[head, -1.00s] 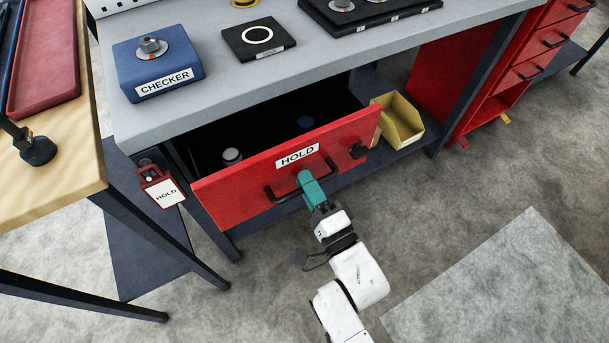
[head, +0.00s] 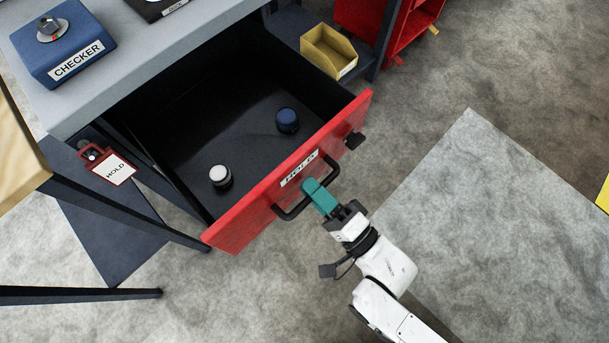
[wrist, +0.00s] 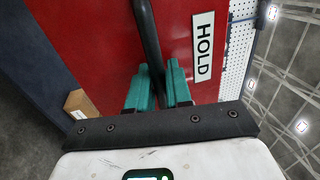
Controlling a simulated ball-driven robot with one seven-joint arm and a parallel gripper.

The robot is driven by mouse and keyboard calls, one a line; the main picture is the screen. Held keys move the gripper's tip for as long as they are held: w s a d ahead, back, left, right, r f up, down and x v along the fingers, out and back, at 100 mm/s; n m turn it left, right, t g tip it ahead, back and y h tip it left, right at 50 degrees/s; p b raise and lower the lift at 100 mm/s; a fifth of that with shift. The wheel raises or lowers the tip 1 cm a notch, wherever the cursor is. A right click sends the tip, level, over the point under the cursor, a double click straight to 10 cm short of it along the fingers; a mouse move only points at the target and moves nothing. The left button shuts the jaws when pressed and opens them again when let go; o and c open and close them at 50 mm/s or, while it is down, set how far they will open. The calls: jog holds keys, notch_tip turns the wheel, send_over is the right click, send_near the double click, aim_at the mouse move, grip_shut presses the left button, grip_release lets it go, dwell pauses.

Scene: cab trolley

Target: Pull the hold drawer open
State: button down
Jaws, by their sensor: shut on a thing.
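The hold drawer is pulled well out from under the grey bench; its red front (head: 243,222) carries a white HOLD label (head: 299,169) and a black bar handle (head: 291,210). In the head view my gripper (head: 312,186), with teal fingers, is at the handle. In the wrist view the gripper (wrist: 158,82) has its teal fingers on either side of the black handle bar (wrist: 147,38), shut on it. The drawer's dark inside (head: 245,140) shows a white-topped round piece (head: 220,176) and a blue-topped one (head: 287,120).
A blue CHECKER block (head: 62,42) stands on the bench. A yellow bin (head: 329,50) sits behind the drawer. A wooden table edge (head: 22,160) is at far left. The floor at right is clear, with a pale mat (head: 490,220).

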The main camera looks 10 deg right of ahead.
jog(key=shift+s+d+f, duration=0.1)
jog(key=shift+s, duration=0.05)
jog(key=c, duration=1.2)
grip_release()
jog(key=v, duration=1)
jog(key=shift+s+d+b, duration=0.25)
jog(key=shift+b, duration=0.05)
